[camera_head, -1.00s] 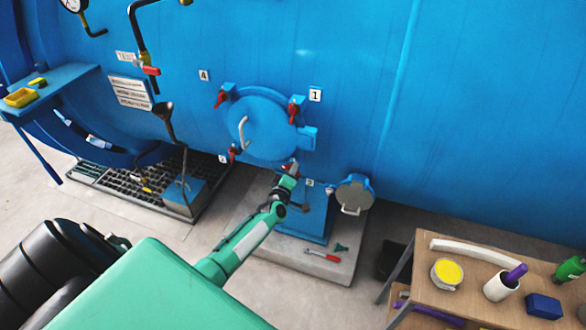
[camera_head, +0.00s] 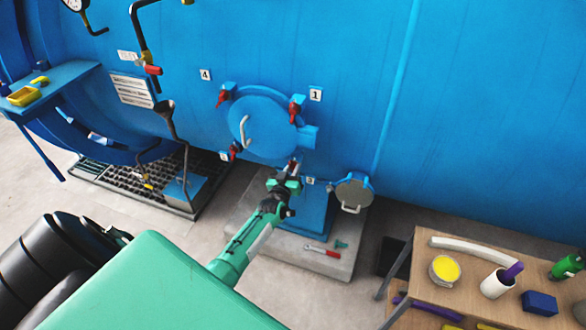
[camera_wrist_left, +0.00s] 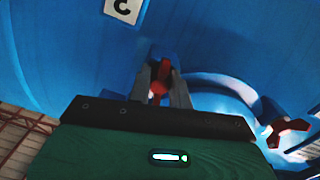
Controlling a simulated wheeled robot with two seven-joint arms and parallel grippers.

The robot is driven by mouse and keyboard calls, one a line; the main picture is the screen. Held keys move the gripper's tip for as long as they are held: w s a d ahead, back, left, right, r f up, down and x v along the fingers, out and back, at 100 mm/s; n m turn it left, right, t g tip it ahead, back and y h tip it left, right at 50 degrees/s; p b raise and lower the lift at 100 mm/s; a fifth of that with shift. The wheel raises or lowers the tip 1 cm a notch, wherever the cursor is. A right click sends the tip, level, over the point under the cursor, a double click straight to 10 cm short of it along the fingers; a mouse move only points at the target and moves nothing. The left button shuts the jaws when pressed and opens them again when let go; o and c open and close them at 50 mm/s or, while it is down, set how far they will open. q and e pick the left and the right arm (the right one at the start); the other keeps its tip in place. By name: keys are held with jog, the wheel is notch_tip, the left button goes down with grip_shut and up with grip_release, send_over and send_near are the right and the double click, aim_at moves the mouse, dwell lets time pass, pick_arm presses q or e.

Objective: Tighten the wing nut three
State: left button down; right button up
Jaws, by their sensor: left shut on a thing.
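The blue round hatch door (camera_head: 262,132) has red wing nuts around its rim. The upper-left nut (camera_head: 222,97) is by plate 4 and the upper-right nut (camera_head: 295,112) by plate 1. The lower-left nut (camera_head: 234,150) has its own plate. My left gripper (camera_head: 291,172) is at the lower-right red nut (camera_head: 292,164), mostly hidden by it; the nearby plate's digit is too small to read surely. In the left wrist view, the left gripper's fingers (camera_wrist_left: 161,92) are shut on this red nut (camera_wrist_left: 164,69). My right gripper is not in view.
A small grey-lidded port (camera_head: 354,192) is right of the gripper. A red-handled tool (camera_head: 321,250) lies on the concrete plinth (camera_head: 345,262) below. A wooden table (camera_head: 450,300) with containers stands at lower right. Another red nut (camera_wrist_left: 285,133) shows at right in the wrist view.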

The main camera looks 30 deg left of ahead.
pick_arm(q)
jog(key=shift+f+m, duration=0.15)
jog(key=shift+m, duration=1.45)
jog(key=c, duration=1.3)
grip_release()
jog(key=shift+b+v, duration=1.55)
jog(key=shift+v, duration=5.4)
jog(key=shift+a, duration=0.1)
